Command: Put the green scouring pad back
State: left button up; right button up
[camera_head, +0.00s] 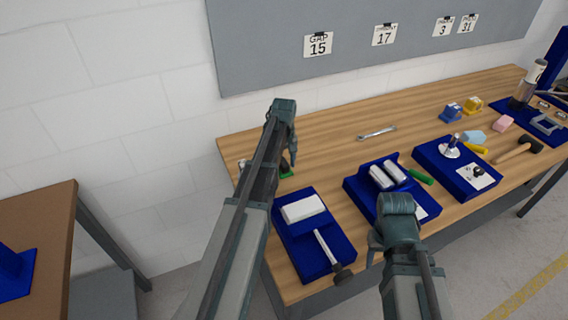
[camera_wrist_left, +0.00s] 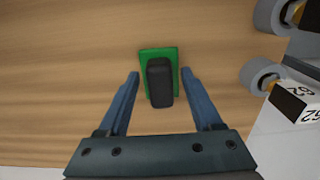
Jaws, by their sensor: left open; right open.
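The green scouring pad (camera_wrist_left: 144,56) lies on the wooden table, with a black block-shaped part (camera_wrist_left: 160,84) on top of it. In the head view, a bit of the green pad (camera_head: 286,170) shows below my left gripper (camera_head: 289,161), near the table's left end. In the left wrist view, my left gripper (camera_wrist_left: 160,74) is open, with one finger on each side of the pad and black part. It does not visibly grip them. My right gripper (camera_head: 374,248) is open and empty in front of the middle blue tray, partly hidden by its own wrist.
A blue tray (camera_head: 290,262) with a white block and a handled tool is nearest. Further right stand blue trays with metal cylinders (camera_head: 381,177) and discs. A wrench (camera_head: 377,132) lies behind. Grey wheels (camera_wrist_left: 262,76) of a labelled object sit right of the pad.

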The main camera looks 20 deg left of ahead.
aim_at(284, 162)
pick_arm(q)
notch_tip(284, 162, up, 12)
jog(key=p, duration=1.2)
jog(key=s+d+m+y, duration=0.1)
jog(key=s+d+m, duration=1.2)
jog(key=s+d, duration=1)
jog(key=d, duration=0.2)
jog(key=shift+d+r, duration=0.2)
jog(key=shift+d, duration=0.15)
pick_arm(e)
notch_tip(284, 162, up, 12)
pick_arm(q)
jog(key=shift+s, duration=0.1)
pick_arm(e)
jog(key=shift+r, duration=0.1)
